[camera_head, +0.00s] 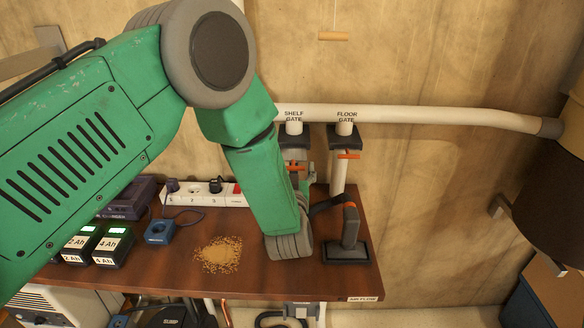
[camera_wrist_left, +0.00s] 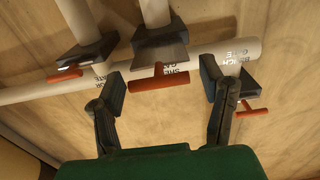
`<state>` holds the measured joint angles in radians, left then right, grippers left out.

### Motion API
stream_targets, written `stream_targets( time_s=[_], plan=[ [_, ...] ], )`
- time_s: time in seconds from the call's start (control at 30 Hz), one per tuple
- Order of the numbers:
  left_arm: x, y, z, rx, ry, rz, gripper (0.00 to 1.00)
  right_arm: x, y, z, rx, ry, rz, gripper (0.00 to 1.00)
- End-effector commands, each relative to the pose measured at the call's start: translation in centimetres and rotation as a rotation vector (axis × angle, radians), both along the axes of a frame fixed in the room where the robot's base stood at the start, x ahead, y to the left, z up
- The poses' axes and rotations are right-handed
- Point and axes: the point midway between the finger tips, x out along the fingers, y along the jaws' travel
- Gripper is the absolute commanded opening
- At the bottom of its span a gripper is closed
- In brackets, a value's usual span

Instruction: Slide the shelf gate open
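The shelf gate (camera_head: 294,142) is a dark slide gate under its label on the white pipe, with an orange-red T-handle (camera_head: 296,168). My green left arm hides part of it in the head view. In the left wrist view the shelf gate (camera_wrist_left: 160,42) is in the upper middle, its red handle (camera_wrist_left: 145,86) sticking out on a short stem. My left gripper (camera_wrist_left: 163,79) is open, with one dark finger on either side of this handle. I see no clear contact. In the head view the gripper is mostly hidden behind the arm. My right gripper is not in view.
The floor gate (camera_head: 345,138) with its own orange handle is close right of the shelf gate. Another gate (camera_wrist_left: 248,88) is near the right finger. The brown bench (camera_head: 180,270) holds a sawdust pile (camera_head: 218,254), batteries (camera_head: 112,246), a power strip (camera_head: 205,193) and a vacuum nozzle (camera_head: 347,249).

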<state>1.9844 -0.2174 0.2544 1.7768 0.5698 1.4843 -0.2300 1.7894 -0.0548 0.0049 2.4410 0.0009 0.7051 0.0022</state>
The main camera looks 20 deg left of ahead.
Motion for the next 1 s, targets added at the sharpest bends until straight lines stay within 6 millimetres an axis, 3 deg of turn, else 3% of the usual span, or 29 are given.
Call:
stream_targets(
  time_s=[0.3, 0.43, 0.8, 1.0],
  plan=[
    [0.0, 0.1, -0.1, 0.001, 0.001, 0.003, 0.69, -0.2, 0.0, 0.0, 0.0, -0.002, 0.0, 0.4],
    [-1.0, -0.2, -0.1, 0.001, 0.003, 0.003, 0.69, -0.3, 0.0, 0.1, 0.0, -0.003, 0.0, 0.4],
    [-8.2, -2.2, -0.2, 0.0, 0.003, 0.0, 0.69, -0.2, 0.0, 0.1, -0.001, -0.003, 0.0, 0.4],
    [-10.7, -3.0, -0.2, 0.0, 0.002, 0.001, 0.69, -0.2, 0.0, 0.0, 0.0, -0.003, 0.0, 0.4]
  ],
)
